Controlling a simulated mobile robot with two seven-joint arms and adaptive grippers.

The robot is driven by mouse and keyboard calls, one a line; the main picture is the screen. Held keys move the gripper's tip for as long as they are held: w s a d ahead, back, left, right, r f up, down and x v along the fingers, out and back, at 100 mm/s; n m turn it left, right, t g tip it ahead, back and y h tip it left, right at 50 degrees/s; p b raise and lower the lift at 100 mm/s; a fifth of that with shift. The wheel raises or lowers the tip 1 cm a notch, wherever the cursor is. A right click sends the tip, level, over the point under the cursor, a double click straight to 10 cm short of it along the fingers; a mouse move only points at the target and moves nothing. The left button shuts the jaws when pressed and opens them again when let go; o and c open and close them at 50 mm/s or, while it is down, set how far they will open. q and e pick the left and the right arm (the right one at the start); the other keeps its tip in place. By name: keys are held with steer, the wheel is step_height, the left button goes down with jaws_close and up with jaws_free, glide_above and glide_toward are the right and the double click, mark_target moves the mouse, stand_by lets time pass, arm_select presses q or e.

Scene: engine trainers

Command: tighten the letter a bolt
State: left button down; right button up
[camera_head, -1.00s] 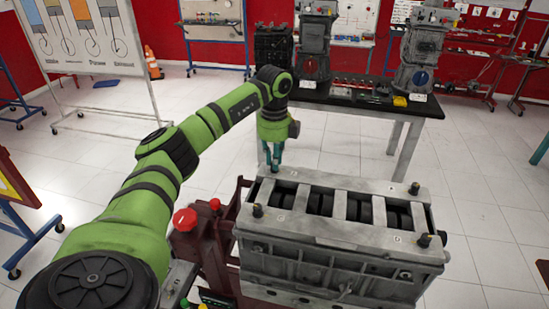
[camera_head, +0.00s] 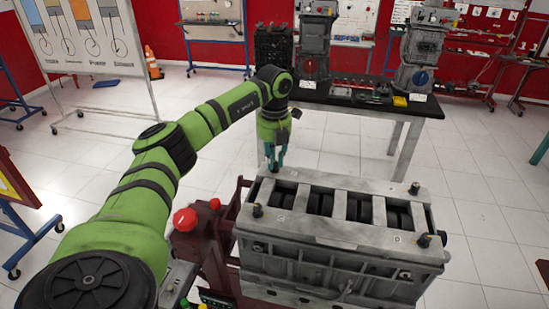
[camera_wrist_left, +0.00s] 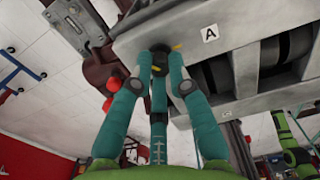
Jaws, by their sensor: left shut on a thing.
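The letter A bolt (camera_wrist_left: 160,58) is a dark bolt head at the corner of the grey engine block (camera_head: 330,236), beside a white label A (camera_wrist_left: 209,33) in the left wrist view. The fingers of my left gripper (camera_wrist_left: 159,72) are closed around this bolt, with a small yellow mark showing on each side of it. In the head view my left gripper (camera_head: 274,162) points down at the block's back left corner and hides the bolt there. My right gripper is not in view.
Other dark bolts stand at the front left (camera_head: 258,210), back right (camera_head: 414,188) and front right (camera_head: 424,240) corners. A red stand with a red knob (camera_head: 185,219) is left of the block. A black-topped table (camera_head: 345,98) with engine parts stands behind.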

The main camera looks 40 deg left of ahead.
arm_select(q)
steer(key=m, duration=0.6)
steer(key=shift+s+f+m, duration=0.1)
steer(key=shift+f+m, duration=0.1)
steer(key=shift+m, duration=0.1)
steer(key=m, duration=0.6)
steer(key=shift+d, duration=0.1)
steer(key=m, duration=0.5)
steer(key=shift+m, duration=0.4)
steer(key=m, duration=0.5)
steer(key=shift+m, duration=0.4)
steer(key=c, duration=1.2)
jaws_free()
